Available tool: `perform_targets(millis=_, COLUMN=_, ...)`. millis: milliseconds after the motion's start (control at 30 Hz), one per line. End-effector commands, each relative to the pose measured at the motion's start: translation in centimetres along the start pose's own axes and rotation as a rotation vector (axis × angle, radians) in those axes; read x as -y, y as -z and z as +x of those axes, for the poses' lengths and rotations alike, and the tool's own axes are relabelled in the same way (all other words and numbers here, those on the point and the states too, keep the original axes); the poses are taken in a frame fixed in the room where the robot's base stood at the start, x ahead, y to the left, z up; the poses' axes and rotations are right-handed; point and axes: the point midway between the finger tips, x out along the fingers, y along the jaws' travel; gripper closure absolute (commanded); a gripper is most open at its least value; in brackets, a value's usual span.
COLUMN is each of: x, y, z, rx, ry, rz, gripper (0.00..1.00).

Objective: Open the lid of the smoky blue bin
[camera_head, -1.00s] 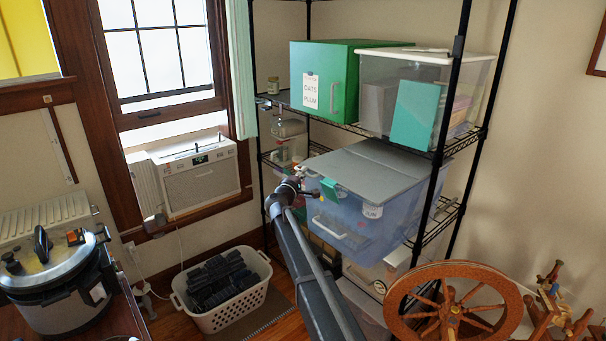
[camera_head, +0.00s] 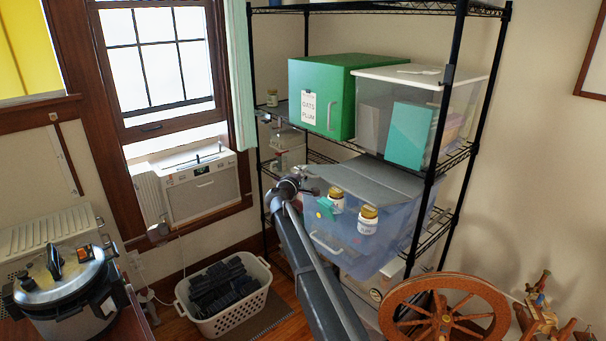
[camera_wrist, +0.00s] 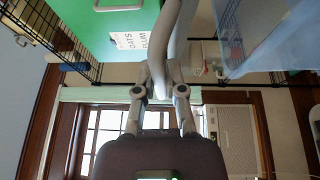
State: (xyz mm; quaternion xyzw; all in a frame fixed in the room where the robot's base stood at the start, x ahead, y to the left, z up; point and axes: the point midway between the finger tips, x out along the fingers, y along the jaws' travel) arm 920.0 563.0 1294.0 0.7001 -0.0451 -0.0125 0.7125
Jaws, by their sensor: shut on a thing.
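The smoky blue bin (camera_head: 338,250) is see-through and stands on the middle shelf of the black wire rack in the head view. Two gold-capped jars (camera_head: 367,221) show there. My gripper (camera_head: 303,181) is at the lid's left side, shut on the lid; its fingertips are small and partly hidden in this view. In the wrist view the gripper (camera_wrist: 163,65) is closed against a pale grey curved edge, apparently the lid.
A green box (camera_head: 318,97) and a clear bin with a white lid (camera_head: 420,77) stand on the shelf above. Rack posts (camera_head: 437,150) flank the bin. A spinning wheel (camera_head: 440,290) stands at lower right, a laundry basket (camera_head: 240,318) on the floor at left.

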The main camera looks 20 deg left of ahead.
Motion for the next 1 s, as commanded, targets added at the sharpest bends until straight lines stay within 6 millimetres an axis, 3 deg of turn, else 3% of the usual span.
perform_targets(millis=33, x=-1.1, y=0.0, z=0.3, rx=-0.003, ry=-0.001, rz=-0.001, gripper=1.00)
perform_targets(millis=567, x=-7.3, y=-1.3, z=3.4, rx=0.001, ry=-0.001, rz=-0.001, gripper=1.00)
perform_targets(millis=1000, x=-12.3, y=-3.1, z=7.7, rx=0.002, ry=-0.001, rz=-0.002, gripper=1.00)
